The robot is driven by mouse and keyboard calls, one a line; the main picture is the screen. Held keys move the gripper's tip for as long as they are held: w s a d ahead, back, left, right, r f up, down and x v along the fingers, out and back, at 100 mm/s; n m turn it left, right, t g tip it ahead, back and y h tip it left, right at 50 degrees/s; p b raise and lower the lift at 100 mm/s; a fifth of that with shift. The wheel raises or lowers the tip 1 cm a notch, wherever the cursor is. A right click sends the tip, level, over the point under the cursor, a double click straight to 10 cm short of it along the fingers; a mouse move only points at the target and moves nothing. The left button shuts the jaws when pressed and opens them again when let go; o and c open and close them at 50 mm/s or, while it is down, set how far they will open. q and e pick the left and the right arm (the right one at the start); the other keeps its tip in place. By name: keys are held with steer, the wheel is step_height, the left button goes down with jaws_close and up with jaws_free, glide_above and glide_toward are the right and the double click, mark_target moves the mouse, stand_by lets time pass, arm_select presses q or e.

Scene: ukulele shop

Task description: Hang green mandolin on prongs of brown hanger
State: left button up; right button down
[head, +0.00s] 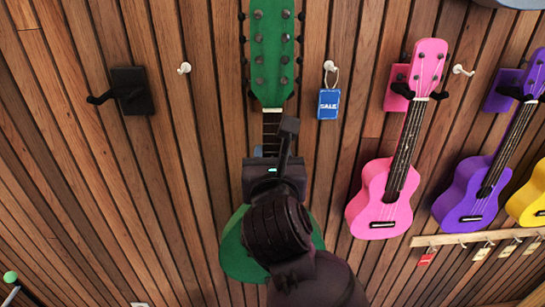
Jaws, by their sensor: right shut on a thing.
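The green mandolin (271,60) is upright in front of the slatted wall, with its headstock at the top of the head view and its body low in the middle. My right gripper (275,150) is shut on its neck, below the headstock. My right arm covers the lower neck and much of the body. I cannot make out a brown hanger; one may be hidden behind the mandolin. A black two-pronged hanger (130,91) is empty at the left. My left gripper is not in view.
A pink ukulele (382,198) hangs from a pink hanger at the right, beside a purple ukulele (469,197) and a yellow one (531,202). A blue sale tag (329,104) hangs from a white hook near the headstock. Tags hang from a wooden rail (443,239) lower right.

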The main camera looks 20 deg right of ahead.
steer(key=shift+x, duration=1.2)
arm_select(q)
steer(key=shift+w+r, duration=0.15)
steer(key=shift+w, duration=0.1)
arm_select(e)
steer(key=shift+w+d+f, duration=0.1)
steer(key=shift+w+d, duration=0.05)
steer(key=shift+w, duration=0.55)
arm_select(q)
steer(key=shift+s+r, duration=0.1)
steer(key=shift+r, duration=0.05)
arm_select(e)
steer(key=shift+w+d, duration=0.15)
steer(key=shift+w, duration=0.45)
arm_select(q)
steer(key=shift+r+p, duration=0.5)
steer(key=shift+p, duration=0.1)
arm_select(e)
steer(key=shift+x, duration=2.5)
steer(key=shift+d, duration=0.1)
arm_select(q)
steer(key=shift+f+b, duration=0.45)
steer(key=shift+b, duration=0.05)
arm_select(e)
steer(key=shift+f, duration=0.85)
